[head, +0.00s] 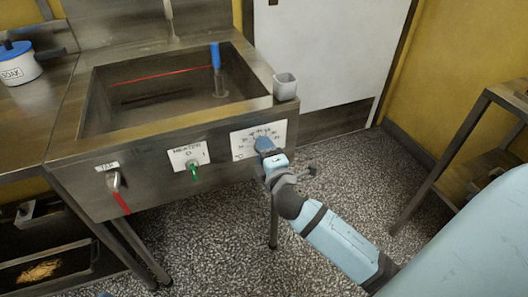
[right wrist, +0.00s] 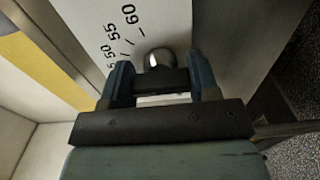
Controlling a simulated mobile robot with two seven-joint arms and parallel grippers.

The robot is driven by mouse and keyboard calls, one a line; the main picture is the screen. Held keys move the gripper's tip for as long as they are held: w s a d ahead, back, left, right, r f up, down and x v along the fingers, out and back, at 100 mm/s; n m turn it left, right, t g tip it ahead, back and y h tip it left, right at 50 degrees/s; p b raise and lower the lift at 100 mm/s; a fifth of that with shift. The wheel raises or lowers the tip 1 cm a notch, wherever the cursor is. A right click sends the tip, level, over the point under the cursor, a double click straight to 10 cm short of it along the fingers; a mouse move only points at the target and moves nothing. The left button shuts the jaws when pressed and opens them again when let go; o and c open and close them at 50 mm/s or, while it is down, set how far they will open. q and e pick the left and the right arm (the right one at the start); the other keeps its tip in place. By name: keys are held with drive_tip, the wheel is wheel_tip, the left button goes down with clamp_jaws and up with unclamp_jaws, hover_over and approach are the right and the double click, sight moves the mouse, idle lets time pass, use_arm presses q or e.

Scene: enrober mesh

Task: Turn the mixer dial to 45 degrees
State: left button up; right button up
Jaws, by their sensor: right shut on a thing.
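The dial's white scale plate (head: 240,151) is on the right of the sink unit's steel front, with printed marks and a degree sign at its lower left. My right gripper (head: 264,146) is at this plate, shut on the dial knob and mostly hiding it. In the right wrist view, the metal dial knob (right wrist: 158,57) sits between the blue fingers of the right gripper (right wrist: 160,78). The numbers 50, 55 and 60 show on the plate (right wrist: 165,20) beside it. The knob's exact setting cannot be read. My left gripper is out of view.
Left along the front are a heater switch (head: 194,171) with a green lever and a red-handled tap (head: 120,197). A grey cup (head: 285,86) stands on the sink's right corner. A steel rack (head: 470,130) stands at right. The speckled floor between is clear.

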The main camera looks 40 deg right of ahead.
drive_tip(key=o, duration=0.9)
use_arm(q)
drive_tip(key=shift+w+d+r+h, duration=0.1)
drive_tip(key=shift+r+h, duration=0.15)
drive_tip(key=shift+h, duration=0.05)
use_arm(e)
drive_tip(key=v, duration=1.3)
drive_tip(key=shift+s+a, duration=0.15)
drive_tip(key=shift+s, duration=0.2)
